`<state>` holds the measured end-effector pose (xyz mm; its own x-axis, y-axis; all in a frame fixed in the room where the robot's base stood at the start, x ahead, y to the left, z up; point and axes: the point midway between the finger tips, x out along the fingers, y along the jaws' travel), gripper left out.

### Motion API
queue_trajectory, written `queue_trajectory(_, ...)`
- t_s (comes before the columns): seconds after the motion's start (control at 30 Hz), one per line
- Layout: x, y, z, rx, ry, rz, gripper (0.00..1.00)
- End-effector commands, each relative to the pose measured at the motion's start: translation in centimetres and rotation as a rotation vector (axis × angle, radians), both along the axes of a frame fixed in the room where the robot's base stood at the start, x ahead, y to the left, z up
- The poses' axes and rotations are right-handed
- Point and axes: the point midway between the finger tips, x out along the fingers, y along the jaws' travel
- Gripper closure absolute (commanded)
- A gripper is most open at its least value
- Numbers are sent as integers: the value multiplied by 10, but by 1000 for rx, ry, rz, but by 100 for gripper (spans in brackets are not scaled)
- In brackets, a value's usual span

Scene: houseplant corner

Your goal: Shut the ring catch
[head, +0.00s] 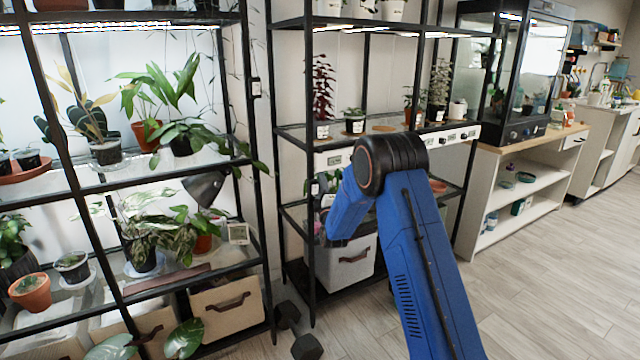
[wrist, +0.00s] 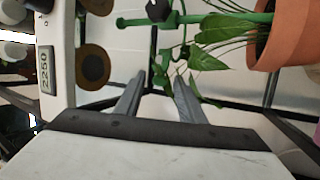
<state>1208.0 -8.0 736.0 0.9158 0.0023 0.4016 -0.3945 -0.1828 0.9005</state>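A small dark fitting (wrist: 158,10), which may be the ring catch, sits on a green stake (wrist: 200,19) at the top edge of the wrist view. It is partly cut off, so I cannot tell whether it is open or shut. Green stems and leaves (wrist: 207,62) lie beside it. The stake runs to a terracotta pot (wrist: 286,38) at the right, which shows sideways. My gripper (wrist: 159,76) is open, with its two grey fingers apart and nothing held between them. The fingertips are below the dark fitting in the picture and apart from it. My arm hides the gripper in the head view.
A panel with a digital display (wrist: 45,68) and two round brown discs (wrist: 93,68) are left in the wrist view. Black shelf racks with plants (head: 145,95) stand close around my arm. A grey bin (head: 345,268) is below. Open floor (head: 545,290) lies right.

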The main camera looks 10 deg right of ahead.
Motion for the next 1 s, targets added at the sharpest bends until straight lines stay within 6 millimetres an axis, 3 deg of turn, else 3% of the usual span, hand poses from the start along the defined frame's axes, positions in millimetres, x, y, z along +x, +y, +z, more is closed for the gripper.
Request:
queue_trajectory(0.3,2,0,1,0,1,0,64)
queue_trajectory(0.47,2,0,1,0,1,0,100)
queue_trajectory(1.0,-2,-8,1,-1,1,115,100)
